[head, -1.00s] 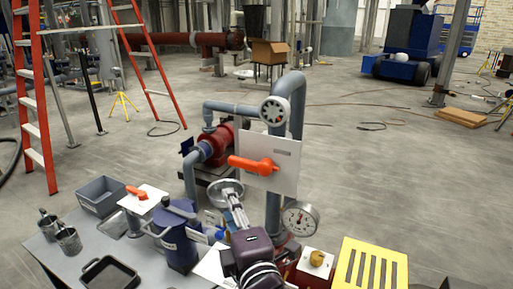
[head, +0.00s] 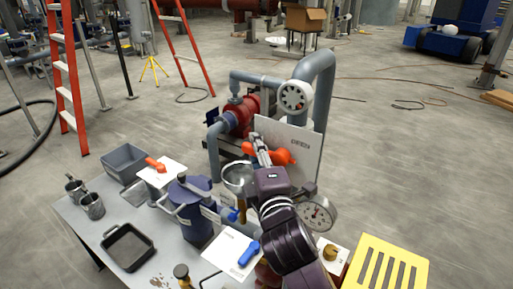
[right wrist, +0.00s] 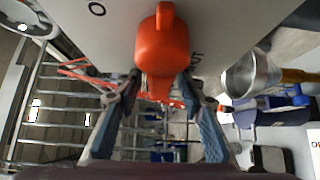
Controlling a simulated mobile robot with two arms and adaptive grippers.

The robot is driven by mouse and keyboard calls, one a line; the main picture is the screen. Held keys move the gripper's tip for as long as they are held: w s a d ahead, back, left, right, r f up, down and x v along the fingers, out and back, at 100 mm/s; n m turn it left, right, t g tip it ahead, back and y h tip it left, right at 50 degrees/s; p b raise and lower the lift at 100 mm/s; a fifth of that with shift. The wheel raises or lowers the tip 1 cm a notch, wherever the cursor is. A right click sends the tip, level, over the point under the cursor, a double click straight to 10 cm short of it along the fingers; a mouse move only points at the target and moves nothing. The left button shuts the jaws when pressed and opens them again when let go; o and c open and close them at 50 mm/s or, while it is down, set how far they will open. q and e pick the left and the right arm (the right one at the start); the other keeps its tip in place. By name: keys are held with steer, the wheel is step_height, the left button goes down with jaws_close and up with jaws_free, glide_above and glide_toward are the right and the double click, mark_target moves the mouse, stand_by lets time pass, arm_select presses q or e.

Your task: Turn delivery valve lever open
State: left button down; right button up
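The orange delivery valve lever (head: 284,156) is on an upright white plate (head: 301,136) marked OPEN, in front of grey pipework. Its rounded hub shows right of my gripper, and a bit of its handle shows to the left. My right gripper (head: 260,148) is at the lever and hides its middle. In the right wrist view the orange lever (right wrist: 163,45) lies ahead of and between the two fingertips (right wrist: 160,82). The fingers are apart; I cannot tell whether they touch the lever. My left gripper is not in view.
A white handwheel (head: 295,96) sits above the plate. A metal funnel (head: 237,175) and blue vessel (head: 194,215) are to the left. A yellow slotted panel (head: 386,268) is at front right. Open floor lies farther right.

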steer(key=shift+a, duration=0.1)
steer(key=shift+w, duration=0.1)
steer(key=c, duration=0.7)
jaws_close()
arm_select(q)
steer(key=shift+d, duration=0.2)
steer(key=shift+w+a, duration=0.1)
